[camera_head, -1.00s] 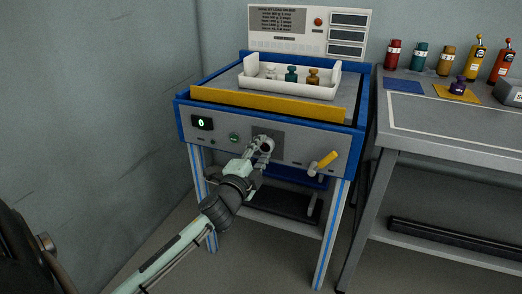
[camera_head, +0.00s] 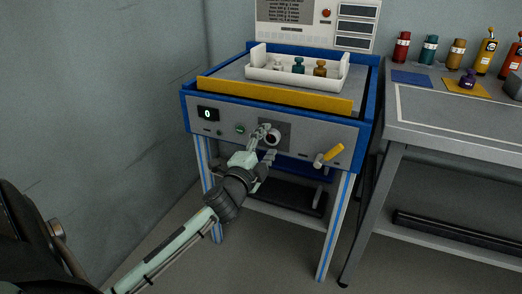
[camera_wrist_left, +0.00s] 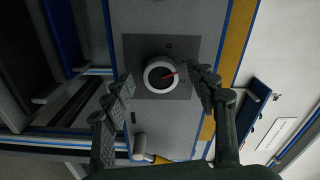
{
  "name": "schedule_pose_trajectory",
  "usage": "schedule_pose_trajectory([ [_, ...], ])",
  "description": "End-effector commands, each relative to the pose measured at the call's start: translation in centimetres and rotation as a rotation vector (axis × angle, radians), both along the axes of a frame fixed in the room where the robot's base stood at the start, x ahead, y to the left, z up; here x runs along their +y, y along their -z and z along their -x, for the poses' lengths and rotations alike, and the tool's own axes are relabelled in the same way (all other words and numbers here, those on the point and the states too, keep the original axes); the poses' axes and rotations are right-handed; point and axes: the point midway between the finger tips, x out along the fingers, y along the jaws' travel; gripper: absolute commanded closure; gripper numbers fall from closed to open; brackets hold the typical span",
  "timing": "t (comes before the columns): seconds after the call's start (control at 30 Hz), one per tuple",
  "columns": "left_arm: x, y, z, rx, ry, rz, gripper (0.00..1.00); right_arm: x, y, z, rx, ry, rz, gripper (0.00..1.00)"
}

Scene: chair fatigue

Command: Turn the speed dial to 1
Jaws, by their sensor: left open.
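The speed dial (camera_head: 272,138) is a round knob on a dark square plate on the front panel of the blue-framed machine. In the left wrist view the dial (camera_wrist_left: 151,76) has a white rim, a dark face and a red pointer aimed to the right. The plate's numbers are too small to read. My left gripper (camera_head: 266,144) is open in front of the dial, one finger above and one below it. In the left wrist view its fingers (camera_wrist_left: 166,84) stand apart on either side of the dial, with gaps. My right gripper is not in view.
The panel also holds a display (camera_head: 208,114) reading 0, a green button (camera_head: 240,128) and a yellow-handled lever (camera_head: 329,155). A white tray (camera_head: 262,76) with small bottles sits on top. A grey table (camera_head: 440,140) stands at the right; a wall is at the left.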

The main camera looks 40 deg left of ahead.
Motion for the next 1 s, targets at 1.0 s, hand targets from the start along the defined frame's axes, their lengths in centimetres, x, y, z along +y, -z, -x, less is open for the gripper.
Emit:
schedule_pose_trajectory([
  [1.0, -2.7, 0.0, 11.3, 0.0, 0.0, 0.0, 0.42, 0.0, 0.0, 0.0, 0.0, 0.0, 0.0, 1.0],
])
